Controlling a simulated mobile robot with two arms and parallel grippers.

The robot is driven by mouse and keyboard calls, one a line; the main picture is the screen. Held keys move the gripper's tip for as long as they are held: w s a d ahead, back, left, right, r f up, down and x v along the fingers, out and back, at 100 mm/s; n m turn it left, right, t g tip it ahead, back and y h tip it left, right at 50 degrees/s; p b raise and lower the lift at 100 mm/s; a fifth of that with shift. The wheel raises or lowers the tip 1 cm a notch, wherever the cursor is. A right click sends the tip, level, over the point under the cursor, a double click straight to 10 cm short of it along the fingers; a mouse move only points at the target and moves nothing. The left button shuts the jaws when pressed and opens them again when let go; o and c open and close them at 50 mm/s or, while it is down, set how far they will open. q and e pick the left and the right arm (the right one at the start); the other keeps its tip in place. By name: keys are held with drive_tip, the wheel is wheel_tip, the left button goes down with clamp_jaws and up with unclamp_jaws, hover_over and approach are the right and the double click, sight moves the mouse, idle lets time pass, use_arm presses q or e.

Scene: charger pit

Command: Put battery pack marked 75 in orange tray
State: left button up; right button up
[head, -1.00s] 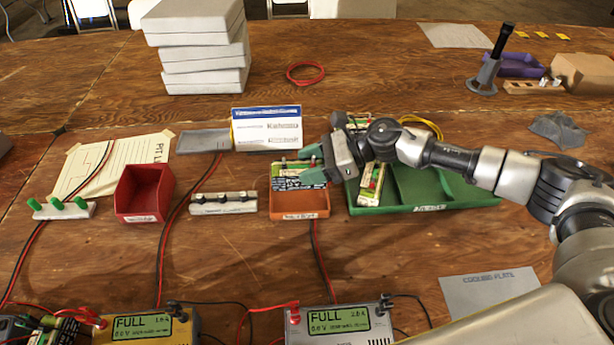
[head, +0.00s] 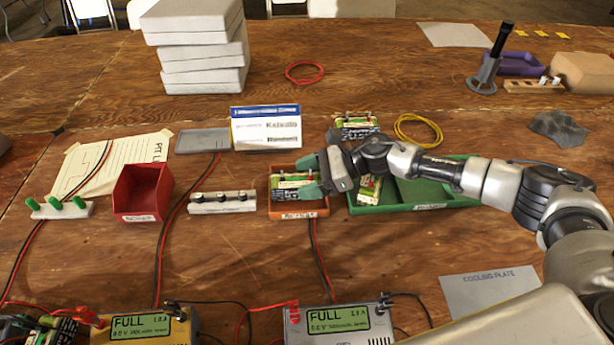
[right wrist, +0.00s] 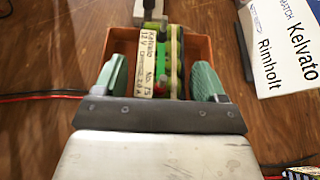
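The battery pack marked 75 (head: 290,186) lies in the orange tray (head: 283,208). In the right wrist view the pack (right wrist: 152,68) shows a cream label reading "No. 75", and the orange walls of the tray (right wrist: 204,50) stand around it. My right gripper (head: 316,173) is at the tray's right side, its green fingers over the tray. In the right wrist view the fingers (right wrist: 160,82) stand on either side of the pack, spread, with a visible gap to it. My left gripper is not in view.
A green tray (head: 432,208) with another pack (head: 368,188) stands right of the orange tray. One more pack (head: 355,126) lies behind it. A black-knobbed strip (head: 222,203) and red bin (head: 143,190) are to the left. Chargers (head: 340,322) line the front.

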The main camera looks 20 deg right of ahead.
drive_tip(key=shift+o, duration=0.4)
drive_tip(key=shift+r, duration=0.15)
drive_tip(key=shift+d+r, duration=0.1)
drive_tip(key=shift+d, duration=0.1)
drive_tip(key=b+v, duration=0.1)
drive_tip(key=v, duration=0.9)
drive_tip(key=shift+s+d, duration=0.1)
drive_tip(key=shift+d, duration=0.25)
drive_tip(key=shift+s+d+r, duration=0.1)
drive_tip(key=shift+d+r, duration=0.2)
drive_tip(key=shift+d, duration=0.1)
